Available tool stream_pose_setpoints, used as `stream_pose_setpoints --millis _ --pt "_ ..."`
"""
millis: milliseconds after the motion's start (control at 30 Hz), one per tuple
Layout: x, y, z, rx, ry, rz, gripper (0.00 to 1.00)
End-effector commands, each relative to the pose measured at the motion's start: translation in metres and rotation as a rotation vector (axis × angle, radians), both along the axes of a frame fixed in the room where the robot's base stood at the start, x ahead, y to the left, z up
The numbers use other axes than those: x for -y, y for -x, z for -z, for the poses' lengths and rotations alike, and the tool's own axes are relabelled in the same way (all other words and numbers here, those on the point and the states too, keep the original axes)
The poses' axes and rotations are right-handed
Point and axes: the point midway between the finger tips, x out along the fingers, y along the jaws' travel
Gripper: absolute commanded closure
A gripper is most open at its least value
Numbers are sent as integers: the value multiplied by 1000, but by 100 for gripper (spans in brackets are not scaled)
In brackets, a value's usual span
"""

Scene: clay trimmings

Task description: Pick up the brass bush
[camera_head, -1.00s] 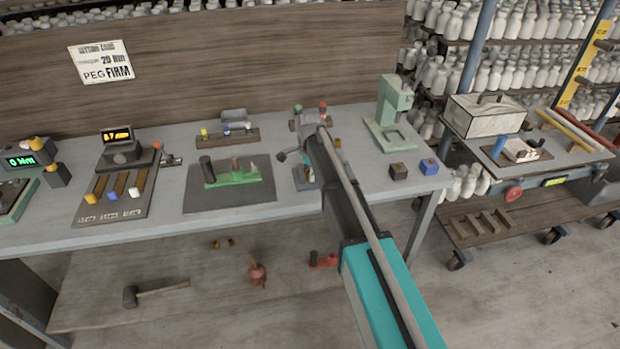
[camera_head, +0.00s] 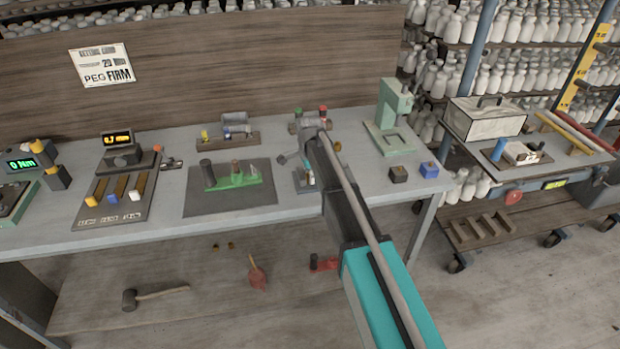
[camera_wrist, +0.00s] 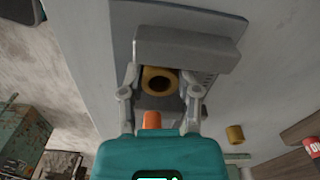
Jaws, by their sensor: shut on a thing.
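A yellow-brown brass bush (camera_wrist: 158,79) with a dark round hole is between the two grey fingers of my gripper (camera_wrist: 161,88) in the wrist view. The fingers are shut on its sides. A grey block (camera_wrist: 185,50) lies right behind the bush, and I cannot tell if they touch.
An orange piece (camera_wrist: 152,120) is close below the held bush. On the bench (camera_head: 165,205) stand a green press (camera_head: 392,115), a dark block (camera_head: 398,174), a blue block (camera_head: 429,169) and a mat with a green fixture (camera_head: 232,178). Bare bench shows between them.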

Motion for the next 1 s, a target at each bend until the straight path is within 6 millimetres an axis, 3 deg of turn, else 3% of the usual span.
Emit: stream_pose_setpoints --millis 367,733,1000 --pt "0 0 -6 0 0 0 100" --pt "0 0 -35 0 0 1 100" --pt "9 26 -67 0 0 1 100"
